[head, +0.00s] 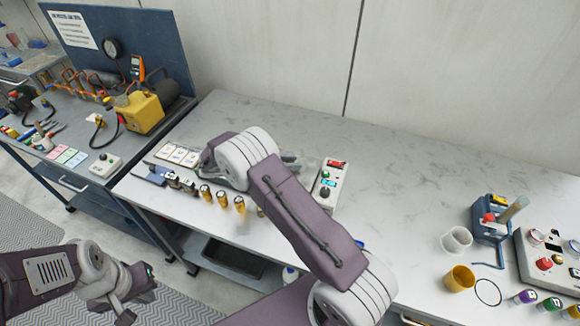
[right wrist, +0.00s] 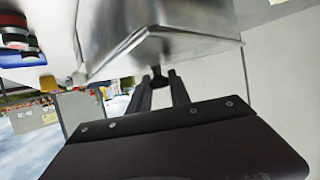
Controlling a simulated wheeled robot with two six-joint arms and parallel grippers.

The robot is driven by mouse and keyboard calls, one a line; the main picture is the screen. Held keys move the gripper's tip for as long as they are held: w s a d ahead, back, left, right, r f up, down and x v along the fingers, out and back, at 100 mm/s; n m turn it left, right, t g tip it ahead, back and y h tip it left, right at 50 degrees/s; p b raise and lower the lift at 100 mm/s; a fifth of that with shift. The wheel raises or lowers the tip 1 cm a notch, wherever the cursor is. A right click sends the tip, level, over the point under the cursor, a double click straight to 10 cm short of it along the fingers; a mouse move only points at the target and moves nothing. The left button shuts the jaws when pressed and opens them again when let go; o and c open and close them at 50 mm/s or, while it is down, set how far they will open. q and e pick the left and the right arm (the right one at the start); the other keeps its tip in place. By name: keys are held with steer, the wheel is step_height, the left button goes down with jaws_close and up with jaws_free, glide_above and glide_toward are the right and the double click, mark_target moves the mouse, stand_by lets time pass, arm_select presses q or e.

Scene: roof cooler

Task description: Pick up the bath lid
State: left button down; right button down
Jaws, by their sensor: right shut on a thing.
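The bath lid shows in the right wrist view as a shiny metal piece (right wrist: 165,28) with a dark knob (right wrist: 155,78). My right gripper (right wrist: 158,88) is shut on this knob, with one dark finger on each side. In the head view my right arm covers its own gripper and most of the bath. Only a bit of grey metal (head: 290,160) shows beside the control box (head: 328,186). I cannot tell whether the lid is touching the bath. My left gripper (head: 138,287) hangs low at the left, away from the table; its finger opening is unclear.
Several amber vials (head: 222,200) stand near the front edge, left of my right arm. White cards (head: 177,155) lie behind them. The back middle of the table (head: 410,165) is clear.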

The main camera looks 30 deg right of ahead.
step_height(320, 180, up, 10)
steer(key=shift+r+b, duration=0.1)
steer(key=shift+b, duration=0.55)
